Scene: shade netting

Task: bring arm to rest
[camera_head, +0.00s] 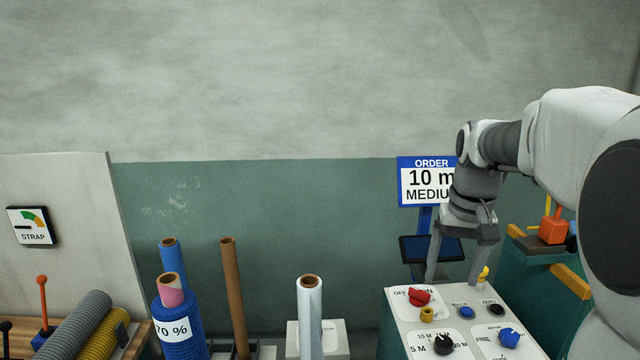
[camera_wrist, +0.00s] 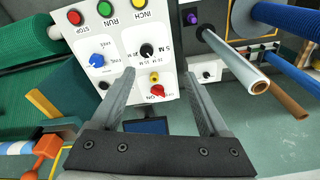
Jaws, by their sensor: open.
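My gripper (camera_head: 455,262) hangs pointing down over the back of a white control panel (camera_head: 398,318) at the right of the head view. Its two fingers are apart with nothing between them. In the wrist view my gripper (camera_wrist: 160,100) is open, with the panel (camera_wrist: 118,45) beyond the fingertips. The panel carries a red knob (camera_head: 419,297), a black knob (camera_head: 443,344) and a blue knob (camera_head: 509,337). My arm reaches in from the right edge and covers part of the order sign.
An order sign (camera_head: 418,183) reading 10 m stands behind my gripper, above a dark screen (camera_head: 416,249). Upright rolls stand left: white (camera_head: 309,320), brown (camera_head: 231,295) and blue (camera_head: 180,325). Space above the rolls is clear.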

